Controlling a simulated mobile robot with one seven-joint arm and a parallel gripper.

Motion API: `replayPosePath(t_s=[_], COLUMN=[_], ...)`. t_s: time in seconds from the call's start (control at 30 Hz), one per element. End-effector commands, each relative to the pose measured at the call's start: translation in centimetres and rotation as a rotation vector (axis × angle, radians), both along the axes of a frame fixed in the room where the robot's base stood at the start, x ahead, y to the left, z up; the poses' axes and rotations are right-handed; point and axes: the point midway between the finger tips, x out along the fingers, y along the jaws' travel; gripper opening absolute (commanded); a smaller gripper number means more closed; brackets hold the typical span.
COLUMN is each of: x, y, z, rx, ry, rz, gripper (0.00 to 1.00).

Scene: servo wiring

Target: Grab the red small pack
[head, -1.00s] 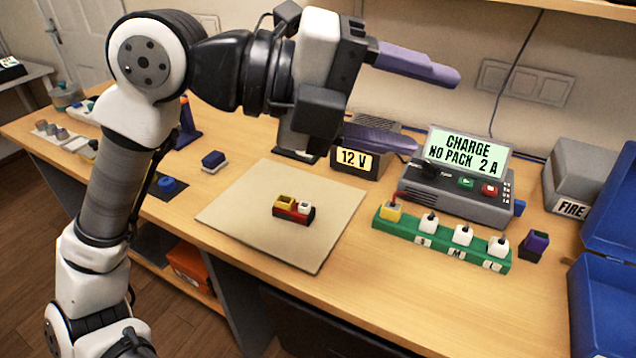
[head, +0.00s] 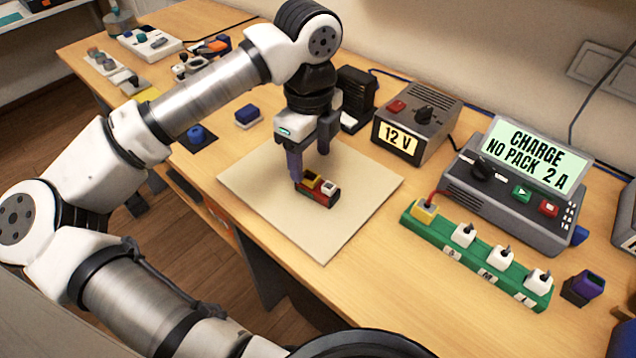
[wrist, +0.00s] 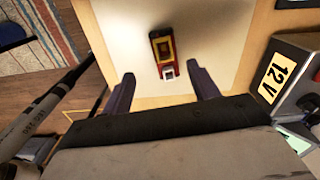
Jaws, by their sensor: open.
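In the wrist view my gripper (wrist: 160,82) has one finger on each side of the pack's line, with nothing between the tips. The near finger partly covers the pack's left end in the head view; I cannot tell whether it touches.
A 12 V unit (head: 418,121) and a charger (head: 512,212) reading "CHARGE NO PACK 2 A" stand behind and right of the mat. A green strip (head: 476,262) with several plugs lies in front of the charger.

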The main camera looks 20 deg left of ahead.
Motion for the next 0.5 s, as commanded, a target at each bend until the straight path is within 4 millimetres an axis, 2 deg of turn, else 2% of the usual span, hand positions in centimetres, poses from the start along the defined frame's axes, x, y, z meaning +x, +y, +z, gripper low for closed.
replayPosePath(t_s=[0.1,0.27,0.5], x=[0.0,0.1,0.5], y=[-0.1,-0.3,-0.9], z=[-1.2,-2.0,-5.4], rx=[-0.002,-0.003,-0.004], ry=[-0.001,0.000,0.000], rz=[-0.001,-0.004,-0.002], gripper=[0.60,0.60,0.60])
